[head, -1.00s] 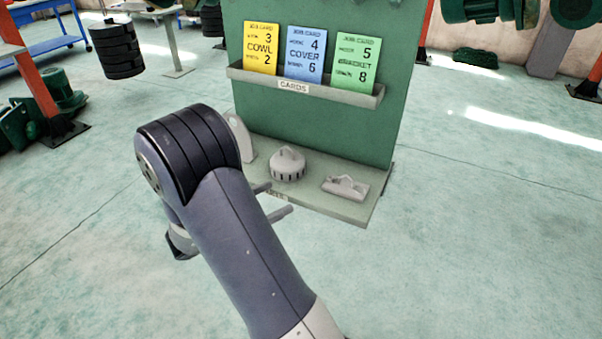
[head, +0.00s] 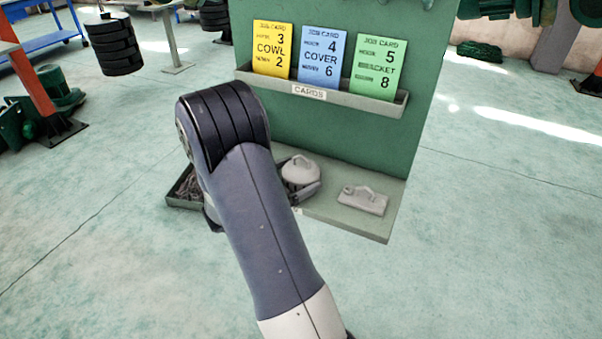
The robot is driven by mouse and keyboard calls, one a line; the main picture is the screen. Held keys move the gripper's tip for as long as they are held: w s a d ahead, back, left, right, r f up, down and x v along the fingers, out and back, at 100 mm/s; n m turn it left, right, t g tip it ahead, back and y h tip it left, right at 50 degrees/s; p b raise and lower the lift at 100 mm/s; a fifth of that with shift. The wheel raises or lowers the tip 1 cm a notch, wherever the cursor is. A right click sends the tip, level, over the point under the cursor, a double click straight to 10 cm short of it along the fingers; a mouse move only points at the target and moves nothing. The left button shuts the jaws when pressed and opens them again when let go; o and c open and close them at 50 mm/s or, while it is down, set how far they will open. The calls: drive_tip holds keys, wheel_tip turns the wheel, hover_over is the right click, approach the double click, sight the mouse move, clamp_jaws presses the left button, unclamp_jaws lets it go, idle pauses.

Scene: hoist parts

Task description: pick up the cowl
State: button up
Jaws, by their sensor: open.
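The shelf under the green board holds pale grey parts; none is visibly labelled as the cowl. A round domed part with a loop handle (head: 300,168) sits mid-shelf and could be the cowl; its lower side is partly covered. A flat bracket-like part (head: 363,200) lies to its right. A tall curved part seen earlier at the left is now hidden behind my arm. My gripper (head: 306,191) is mostly hidden by my arm; dark grey finger-like pieces show at the round part's lower edge. It is open. I cannot tell whether it touches the part.
Above the shelf (head: 372,228), a card rack (head: 335,98) holds yellow COWL (head: 272,48), blue COVER (head: 320,54) and green BRACKET (head: 379,68) cards. A dark tray (head: 181,198) with dark contents is left of my arm. Floor at right is clear.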

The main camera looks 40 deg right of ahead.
drive_tip(key=shift+d, duration=0.2)
drive_tip(key=shift+c, duration=0.4)
drive_tip(key=c, duration=0.9)
drive_tip(key=shift+o, duration=0.2)
